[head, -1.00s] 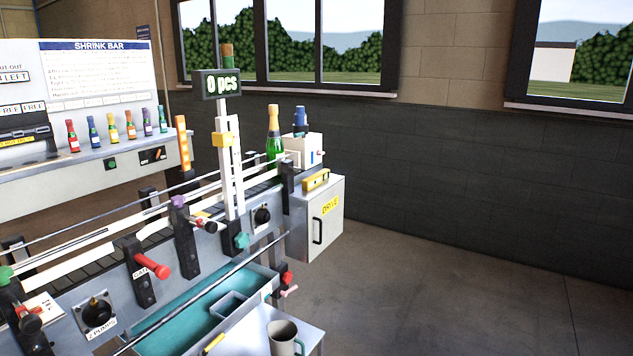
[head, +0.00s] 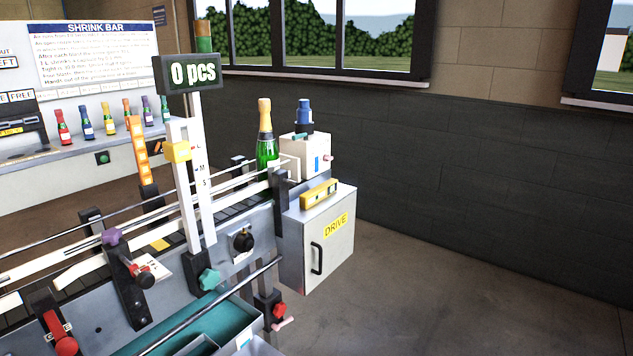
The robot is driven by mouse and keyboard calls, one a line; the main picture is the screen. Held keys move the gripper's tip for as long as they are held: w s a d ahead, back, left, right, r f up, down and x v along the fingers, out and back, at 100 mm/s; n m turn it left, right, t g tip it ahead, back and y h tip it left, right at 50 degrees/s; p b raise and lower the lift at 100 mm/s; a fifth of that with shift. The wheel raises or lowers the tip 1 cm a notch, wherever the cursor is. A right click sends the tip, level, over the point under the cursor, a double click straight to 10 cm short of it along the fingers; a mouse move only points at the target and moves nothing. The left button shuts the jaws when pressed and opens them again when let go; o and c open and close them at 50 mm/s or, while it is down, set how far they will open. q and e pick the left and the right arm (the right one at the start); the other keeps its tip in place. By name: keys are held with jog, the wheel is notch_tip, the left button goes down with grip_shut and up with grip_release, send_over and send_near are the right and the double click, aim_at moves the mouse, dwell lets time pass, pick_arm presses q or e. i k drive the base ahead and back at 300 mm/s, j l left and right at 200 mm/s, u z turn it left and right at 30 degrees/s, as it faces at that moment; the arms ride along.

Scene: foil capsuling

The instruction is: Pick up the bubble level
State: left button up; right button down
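The bubble level (head: 320,194) is a short yellow bar with a pale vial window. It lies on top of the grey drive box (head: 328,238) at the right end of the conveyor machine, near the box's upper edge. Neither of my grippers shows in the head view, so I cannot see whether they are open or shut.
A green bottle with a gold top (head: 266,135) stands on the conveyor behind the level. A white unit with a blue knob (head: 305,150) stands just behind it. A counter post (head: 192,75) rises to the left. The floor (head: 440,290) right of the drive box is clear.

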aim_at(314, 196)
jog(key=i+l+u, duration=0.35)
jog(key=i+l, duration=1.05)
